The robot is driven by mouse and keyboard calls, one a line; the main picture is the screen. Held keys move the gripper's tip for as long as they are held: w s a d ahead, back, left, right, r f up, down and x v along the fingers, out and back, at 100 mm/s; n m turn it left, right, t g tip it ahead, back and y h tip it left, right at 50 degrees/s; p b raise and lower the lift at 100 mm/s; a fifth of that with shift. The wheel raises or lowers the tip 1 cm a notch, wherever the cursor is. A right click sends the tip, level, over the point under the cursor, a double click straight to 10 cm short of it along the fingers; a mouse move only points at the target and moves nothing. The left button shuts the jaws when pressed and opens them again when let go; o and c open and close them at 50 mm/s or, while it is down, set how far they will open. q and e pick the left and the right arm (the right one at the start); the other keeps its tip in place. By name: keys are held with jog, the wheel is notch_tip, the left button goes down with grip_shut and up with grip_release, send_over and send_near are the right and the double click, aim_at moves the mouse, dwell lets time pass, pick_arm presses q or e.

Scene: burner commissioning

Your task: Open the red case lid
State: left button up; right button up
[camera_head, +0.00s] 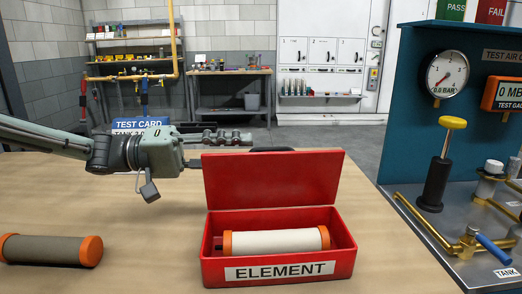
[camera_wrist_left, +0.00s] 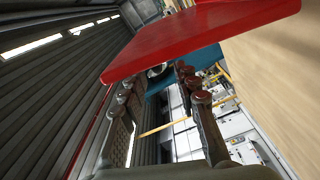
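The red case (camera_head: 213,270), labelled ELEMENT, stands on the wooden table. Its red lid (camera_head: 272,180) is raised and stands roughly upright at the back, so the case is open. A cream cylinder element with orange ends (camera_head: 277,240) lies inside. My left gripper (camera_head: 240,138) is level with the lid's top edge, at its upper left. In the left wrist view the fingers (camera_wrist_left: 153,80) are apart with nothing between them, and the lid (camera_wrist_left: 200,36) crosses just beyond or above them. Whether they touch the lid cannot be told. My right gripper is not in view.
A grey-brown cylinder with orange ends (camera_head: 50,250) lies at the table's left. A blue test panel with a gauge (camera_head: 447,74), brass pipes and a black hand pump (camera_head: 436,185) stands at the right. A blue test card sign (camera_head: 140,123) stands behind my left gripper.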

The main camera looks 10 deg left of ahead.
pick_arm(q)
jog(key=v, duration=0.6)
jog(key=shift+a, duration=0.25)
